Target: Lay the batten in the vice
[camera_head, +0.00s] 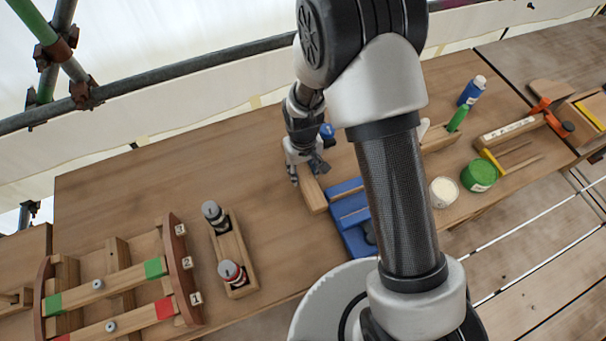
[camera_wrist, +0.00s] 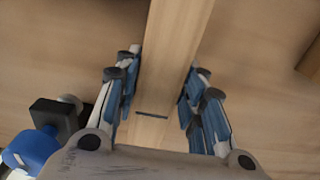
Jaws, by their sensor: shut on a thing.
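The batten (camera_head: 314,197) is a pale wooden bar just left of the blue vice (camera_head: 352,236) in the head view. In the wrist view the batten (camera_wrist: 176,45) runs lengthwise between the fingers, with a dark line across it near the palm. My gripper (camera_head: 303,178) is shut on the batten; its blue-padded fingers also show in the wrist view (camera_wrist: 160,100). My arm hides the vice's right side. I cannot tell whether the batten touches the vice or the bench.
A rack with green and red marked bars (camera_head: 115,285) is farther left. A green tin (camera_head: 479,176), white pot (camera_head: 444,191) and blue bottle (camera_head: 471,92) stand right.

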